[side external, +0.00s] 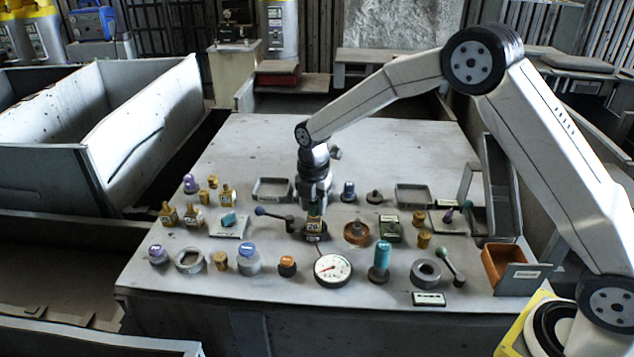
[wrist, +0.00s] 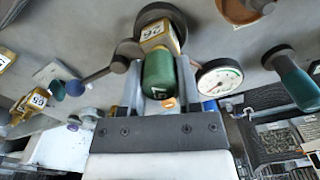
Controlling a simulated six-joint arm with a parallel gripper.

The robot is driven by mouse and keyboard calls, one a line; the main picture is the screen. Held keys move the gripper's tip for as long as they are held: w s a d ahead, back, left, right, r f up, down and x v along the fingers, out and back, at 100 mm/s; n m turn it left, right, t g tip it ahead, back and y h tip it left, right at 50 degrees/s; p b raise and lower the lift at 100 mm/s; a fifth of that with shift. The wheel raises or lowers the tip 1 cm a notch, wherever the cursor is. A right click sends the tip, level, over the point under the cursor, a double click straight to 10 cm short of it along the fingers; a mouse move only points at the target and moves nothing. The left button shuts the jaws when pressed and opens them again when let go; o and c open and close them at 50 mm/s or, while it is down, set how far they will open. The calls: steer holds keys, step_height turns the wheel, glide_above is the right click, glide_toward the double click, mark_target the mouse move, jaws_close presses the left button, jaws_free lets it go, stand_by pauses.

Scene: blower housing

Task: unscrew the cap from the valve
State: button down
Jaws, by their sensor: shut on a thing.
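The valve (wrist: 155,35) has a brass body with a "26" label and stands on a dark round base in the wrist view. In the side view the valve (side external: 313,226) is at the middle of the table, directly under my gripper. The cap (wrist: 160,76) is dark green with a pale mark, and its far end meets the brass body. My gripper (wrist: 159,70) is shut on the cap, one finger on each side. In the side view my gripper (side external: 314,203) points straight down and mostly hides the cap. I cannot tell whether the thread is loosened.
A lever with a blue ball (side external: 260,211) reaches left from beside the valve. A dial gauge (side external: 333,268) stands in front. A copper-coloured round part (side external: 357,233) and a teal-topped post (side external: 382,256) are to the right. Several small fittings crowd both sides. The table's back (side external: 270,140) is clear.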

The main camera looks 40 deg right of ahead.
steer(key=shift+r, duration=0.2)
stand_by(0.3)
steer(key=shift+r, duration=2.35)
steer(key=shift+d, duration=0.15)
